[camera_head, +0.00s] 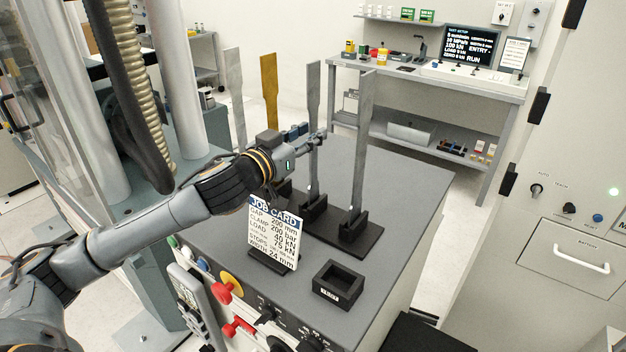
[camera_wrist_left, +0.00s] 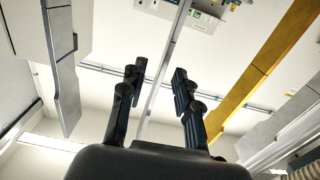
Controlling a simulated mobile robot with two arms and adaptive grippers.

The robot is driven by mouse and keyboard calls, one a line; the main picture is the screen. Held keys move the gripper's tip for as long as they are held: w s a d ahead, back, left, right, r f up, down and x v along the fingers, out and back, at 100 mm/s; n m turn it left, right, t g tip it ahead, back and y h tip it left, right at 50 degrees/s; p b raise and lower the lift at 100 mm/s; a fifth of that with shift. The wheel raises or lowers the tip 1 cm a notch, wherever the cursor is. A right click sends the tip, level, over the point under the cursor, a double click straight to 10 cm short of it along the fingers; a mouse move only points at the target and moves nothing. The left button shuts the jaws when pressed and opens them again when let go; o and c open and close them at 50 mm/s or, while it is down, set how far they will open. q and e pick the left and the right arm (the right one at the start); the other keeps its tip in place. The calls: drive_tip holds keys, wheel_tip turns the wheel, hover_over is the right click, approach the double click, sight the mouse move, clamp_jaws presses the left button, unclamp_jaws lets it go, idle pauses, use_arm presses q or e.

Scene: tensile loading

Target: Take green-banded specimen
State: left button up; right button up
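Several flat upright specimens stand in black holders on the grey bench top. They are a grey one (camera_head: 235,95) at the left, a gold one (camera_head: 269,80), a grey one (camera_head: 313,100) in the middle and a grey one (camera_head: 361,140) at the right. I see no green band on any of them. My left gripper (camera_head: 318,136) is at the middle grey specimen, at mid-height. In the left wrist view the gripper (camera_wrist_left: 158,78) is open, with that specimen (camera_wrist_left: 167,50) edge-on between its fingers and gaps visible. The gold specimen (camera_wrist_left: 268,62) is to the right there. My right gripper is not in view.
A job card (camera_head: 273,232) stands in front of the holders. An empty-looking black box (camera_head: 338,284) is on the bench's front right. A machine column stands left; a grey cabinet (camera_head: 560,200) stands right.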

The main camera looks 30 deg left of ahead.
use_arm(q)
drive_tip(key=shift+w+d, duration=0.2)
drive_tip(key=shift+w, duration=1)
drive_tip(key=shift+s, duration=0.15)
clamp_jaws()
drive_tip(key=shift+a+r, duration=0.1)
drive_tip(key=shift+r, duration=0.1)
